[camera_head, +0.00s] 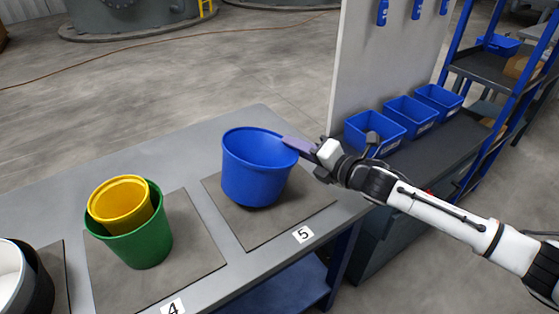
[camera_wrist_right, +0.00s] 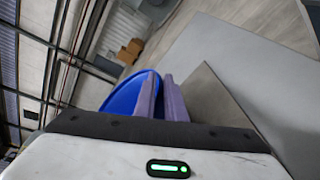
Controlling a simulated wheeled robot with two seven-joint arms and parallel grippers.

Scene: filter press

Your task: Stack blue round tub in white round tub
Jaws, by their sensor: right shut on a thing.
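The blue round tub (camera_head: 256,178) is upright over the grey mat marked 5. I cannot tell whether its base touches the mat. My right gripper (camera_head: 290,142) is shut on the right side of its rim. In the right wrist view the two purple fingers (camera_wrist_right: 162,100) stand at the rim of the blue tub (camera_wrist_right: 122,97). A white round tub (camera_head: 9,270) is cut off at the left edge of the head view, inside a black tub. My left gripper is not in view.
A yellow tub (camera_head: 121,203) sits in a green tub (camera_head: 140,243) on the mat marked 4, between the blue and white tubs. A pale upright panel (camera_head: 385,70) and several blue bins (camera_head: 376,134) stand to the right. The table's front edge is close to the mats.

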